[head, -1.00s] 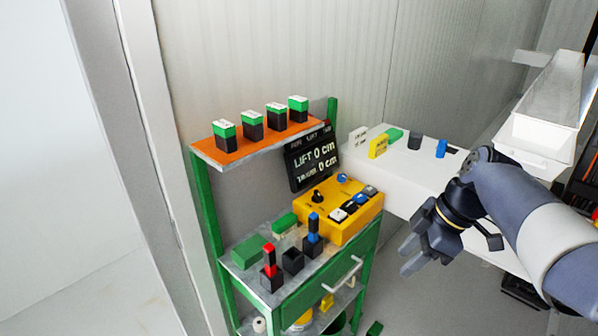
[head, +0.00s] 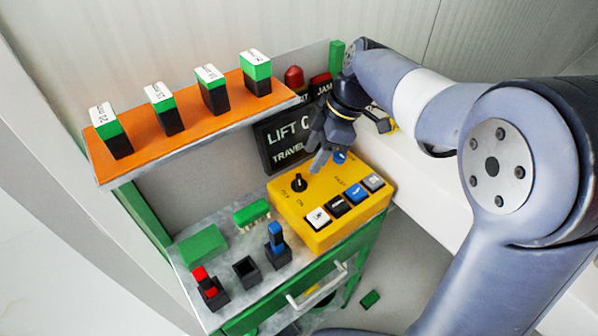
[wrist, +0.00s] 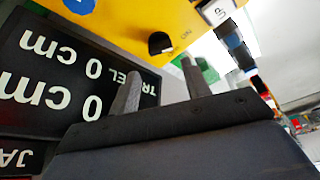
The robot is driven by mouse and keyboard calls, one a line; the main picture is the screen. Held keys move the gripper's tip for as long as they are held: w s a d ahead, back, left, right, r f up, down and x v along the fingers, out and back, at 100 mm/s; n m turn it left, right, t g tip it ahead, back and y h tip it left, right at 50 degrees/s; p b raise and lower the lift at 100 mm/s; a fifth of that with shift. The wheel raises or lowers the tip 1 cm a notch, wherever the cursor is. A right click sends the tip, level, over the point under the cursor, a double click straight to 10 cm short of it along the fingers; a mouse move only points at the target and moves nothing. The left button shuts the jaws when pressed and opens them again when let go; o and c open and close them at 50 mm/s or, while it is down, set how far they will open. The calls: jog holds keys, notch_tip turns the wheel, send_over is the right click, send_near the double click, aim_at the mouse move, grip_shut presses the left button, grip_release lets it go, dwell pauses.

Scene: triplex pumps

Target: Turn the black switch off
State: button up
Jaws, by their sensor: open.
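The black switch (head: 299,183) is a round knob on top of the yellow control box (head: 320,238), near its back left corner. The labels OFF and ON are printed beside it. Which label the knob points at is too small to tell. In the wrist view the black switch (wrist: 160,43) shows just beyond the fingertips, on the yellow face. My gripper (head: 322,158) hangs above the back of the box, a little right of the switch and apart from it. In the wrist view my gripper (wrist: 160,78) has its two fingers spread with nothing between them.
The dark LIFT/TRAVEL display (head: 285,140) stands close behind the box. An orange shelf (head: 185,122) with several green-black blocks is at upper left. White, black, blue and grey buttons line the box front. Red and blue switches (head: 276,235) stand left of the box.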

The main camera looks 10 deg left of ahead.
aim_at(299, 179)
jog(key=x, duration=0.7)
jog(key=shift+f, duration=0.15)
jog(key=shift+c, duration=0.4)
jog(key=c, duration=0.6)
